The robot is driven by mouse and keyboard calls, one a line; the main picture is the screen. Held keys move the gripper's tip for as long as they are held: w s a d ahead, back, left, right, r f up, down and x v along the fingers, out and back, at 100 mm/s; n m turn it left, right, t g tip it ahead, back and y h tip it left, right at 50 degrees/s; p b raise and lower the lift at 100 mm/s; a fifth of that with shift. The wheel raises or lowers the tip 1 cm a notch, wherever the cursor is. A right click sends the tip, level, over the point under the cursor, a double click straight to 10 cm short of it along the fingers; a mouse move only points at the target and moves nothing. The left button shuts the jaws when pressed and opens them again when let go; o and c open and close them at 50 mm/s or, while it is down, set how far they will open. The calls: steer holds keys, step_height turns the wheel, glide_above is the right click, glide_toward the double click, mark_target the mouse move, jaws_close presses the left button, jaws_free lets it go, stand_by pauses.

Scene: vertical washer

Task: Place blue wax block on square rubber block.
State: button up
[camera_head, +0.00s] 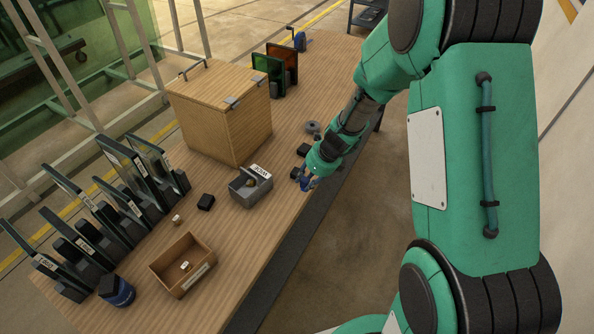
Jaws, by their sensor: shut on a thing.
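My gripper (309,183) is at the end of the green arm, over the right edge of the wooden table, seen small and from behind. It is shut on a small blue piece (306,186), which looks like the blue wax block; the fingers partly hide it. A small black block (206,202) lies on the table left of the grey box. Other dark blocks lie beside the gripper (297,173) and just beyond it (304,150). Which of these is the square rubber block I cannot tell.
A grey box with a label (242,192) stands left of my gripper. A large wooden box (222,120) stands behind it. Labelled upright panels (97,212) line the left edge.

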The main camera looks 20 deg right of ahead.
steer(key=shift+s+d+r, duration=0.1)
steer(key=shift+s, duration=0.5)
steer(key=shift+s+d+r, duration=0.1)
steer(key=shift+s, duration=0.5)
steer(key=shift+c, duration=0.2)
steer(key=w+f, duration=0.1)
steer(key=w, duration=1.5)
steer(key=shift+d+f+b, duration=0.25)
steer(key=shift+f+b, duration=0.05)
steer(key=shift+b, duration=0.1)
steer(key=shift+f+b, duration=0.65)
steer(key=shift+f, duration=1.1)
steer(key=shift+f, duration=0.1)
steer(key=o, duration=1.1)
